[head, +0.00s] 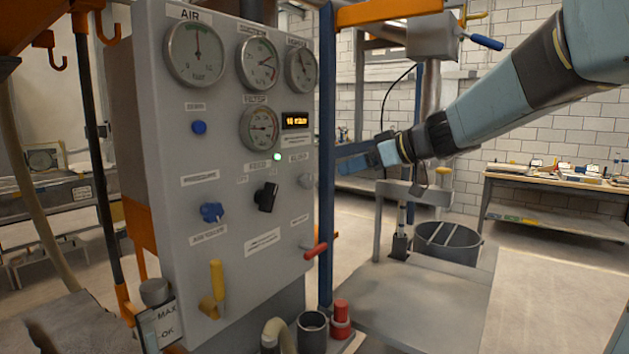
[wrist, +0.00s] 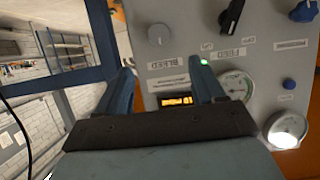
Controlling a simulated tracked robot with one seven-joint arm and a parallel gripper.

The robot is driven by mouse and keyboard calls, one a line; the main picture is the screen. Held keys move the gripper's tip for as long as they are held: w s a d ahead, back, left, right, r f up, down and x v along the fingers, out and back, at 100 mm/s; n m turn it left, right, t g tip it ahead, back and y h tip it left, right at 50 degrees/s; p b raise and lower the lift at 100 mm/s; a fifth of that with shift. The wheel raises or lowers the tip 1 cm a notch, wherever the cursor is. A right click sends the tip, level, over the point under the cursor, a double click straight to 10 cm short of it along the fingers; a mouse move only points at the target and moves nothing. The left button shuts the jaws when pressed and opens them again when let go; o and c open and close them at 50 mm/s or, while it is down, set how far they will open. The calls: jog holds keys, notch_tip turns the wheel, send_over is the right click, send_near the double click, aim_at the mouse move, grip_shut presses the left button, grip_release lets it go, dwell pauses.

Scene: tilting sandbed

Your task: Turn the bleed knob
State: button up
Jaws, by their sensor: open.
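The bleed knob (wrist: 158,33) is a round grey knob on the grey control panel (head: 225,155). In the wrist view it lies beyond the fingertips, roughly in line with the gap between them, beside the BLEED label (wrist: 165,64). In the head view the knob (head: 306,181) shows at the panel's right edge, under that label. My gripper (wrist: 164,70) is open and empty, its two blue fingers apart. In the head view my gripper (head: 360,162) is right of the panel, beyond the blue post, pointing left. It appears clear of the knob.
A blue post (head: 327,190) stands along the panel's right edge. A black selector knob (head: 266,196) sits left of the bleed knob. A green light (head: 277,157) and lit display (head: 295,121) are above. A red-handled valve (head: 315,251) sticks out below.

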aim_at(311, 180)
jog(key=x, duration=1.3)
jog(key=shift+w+a, duration=0.25)
jog(key=shift+a, duration=0.05)
jog(key=shift+d, duration=0.1)
jog(key=c, duration=1)
